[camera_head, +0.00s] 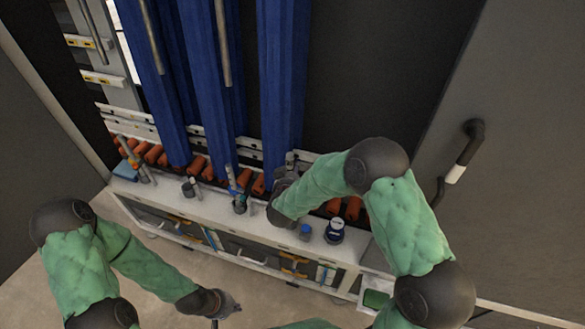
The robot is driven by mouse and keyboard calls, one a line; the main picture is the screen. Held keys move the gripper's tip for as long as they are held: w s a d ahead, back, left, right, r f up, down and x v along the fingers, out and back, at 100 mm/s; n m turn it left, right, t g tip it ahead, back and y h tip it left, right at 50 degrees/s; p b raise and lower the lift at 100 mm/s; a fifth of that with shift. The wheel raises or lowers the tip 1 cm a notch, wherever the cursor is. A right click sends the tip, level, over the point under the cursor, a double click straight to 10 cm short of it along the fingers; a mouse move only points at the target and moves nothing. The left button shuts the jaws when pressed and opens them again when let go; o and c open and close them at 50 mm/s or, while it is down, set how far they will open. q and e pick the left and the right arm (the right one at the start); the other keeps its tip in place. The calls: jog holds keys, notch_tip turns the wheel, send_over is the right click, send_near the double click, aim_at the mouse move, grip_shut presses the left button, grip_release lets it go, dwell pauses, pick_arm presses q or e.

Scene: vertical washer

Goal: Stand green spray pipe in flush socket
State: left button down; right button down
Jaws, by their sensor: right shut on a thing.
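My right gripper (280,198) is over the middle of the white ledge (160,197), in front of a blue hanging panel. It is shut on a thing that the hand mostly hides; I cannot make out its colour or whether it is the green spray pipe. Several small dark round holders stand along the ledge, one at the left (188,189) and another with a blue and red piece (239,206) left of the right gripper. I cannot tell which is the flush socket. My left gripper (230,306) hangs low in front of the ledge, apart from it; its jaws are unclear.
A blue-topped piece (305,231) and a dark round holder with a white top (335,231) stand right of my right gripper. Blue panels (205,80) hang behind, above orange rollers (154,153). A grey door (500,150) with a handle is at the right. Floor in front is clear.

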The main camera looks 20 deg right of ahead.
jog(key=shift+d+f+b, duration=0.1)
jog(key=shift+f+b, duration=0.25)
jog(key=shift+f, duration=0.05)
jog(key=shift+f+b, duration=2.1)
jog(key=shift+f, duration=0.4)
jog(key=shift+f+b, duration=0.75)
jog(key=shift+f, duration=0.3)
jog(key=shift+f+b, duration=2.25)
jog(key=shift+f, duration=0.95)
jog(key=c, duration=0.8)
grip_release()
jog(key=shift+s, duration=0.15)
